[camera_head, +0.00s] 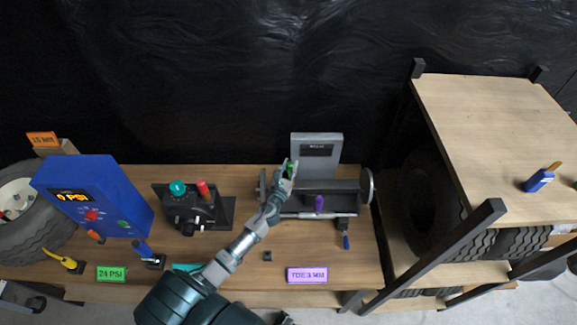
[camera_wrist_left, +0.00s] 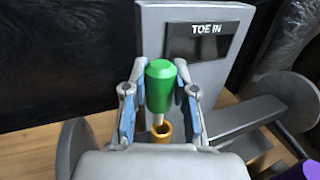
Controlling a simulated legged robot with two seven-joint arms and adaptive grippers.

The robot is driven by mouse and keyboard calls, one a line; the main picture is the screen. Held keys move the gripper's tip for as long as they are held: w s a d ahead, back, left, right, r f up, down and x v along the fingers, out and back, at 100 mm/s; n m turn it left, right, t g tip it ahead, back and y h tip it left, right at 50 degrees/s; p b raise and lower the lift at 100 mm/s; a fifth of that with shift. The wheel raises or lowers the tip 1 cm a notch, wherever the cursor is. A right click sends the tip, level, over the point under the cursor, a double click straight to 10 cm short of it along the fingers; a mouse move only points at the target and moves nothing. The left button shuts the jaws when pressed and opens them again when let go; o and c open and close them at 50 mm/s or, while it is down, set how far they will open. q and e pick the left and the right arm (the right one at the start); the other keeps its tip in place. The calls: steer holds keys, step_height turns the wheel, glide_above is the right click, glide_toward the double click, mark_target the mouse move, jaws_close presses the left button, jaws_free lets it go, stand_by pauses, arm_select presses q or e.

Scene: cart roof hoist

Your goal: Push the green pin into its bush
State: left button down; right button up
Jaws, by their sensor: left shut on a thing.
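The green pin (camera_wrist_left: 161,84) is upright between the fingers of my left gripper (camera_wrist_left: 160,108) in the left wrist view. Its thin pale shank points down at a brass-coloured bush (camera_wrist_left: 161,132); the shank's tip is at the bush mouth, and I cannot tell how deep it sits. My left gripper (camera_head: 289,170) is shut on the pin, at the left side of the grey toe-in fixture (camera_head: 328,144). The pin (camera_head: 291,166) shows only as a small green patch in the head view. My right gripper is not clearly in view.
A purple pin (camera_head: 319,203) stands in the fixture to the right. The blue pressure box (camera_head: 95,195) and black valve block (camera_head: 190,210) are left. The cart (camera_head: 490,120) stands right.

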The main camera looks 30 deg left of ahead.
arm_select(q)
steer(key=shift+d+r, duration=0.2)
steer(key=shift+d, duration=0.35)
steer(key=shift+a, duration=0.25)
steer(key=shift+a+f, duration=0.1)
steer(key=shift+a, duration=0.6)
steer(key=shift+d, duration=0.55)
arm_select(e)
steer(key=shift+d, duration=0.6)
arm_select(q)
steer(key=shift+a, duration=0.2)
arm_select(e)
steer(key=shift+a, duration=0.15)
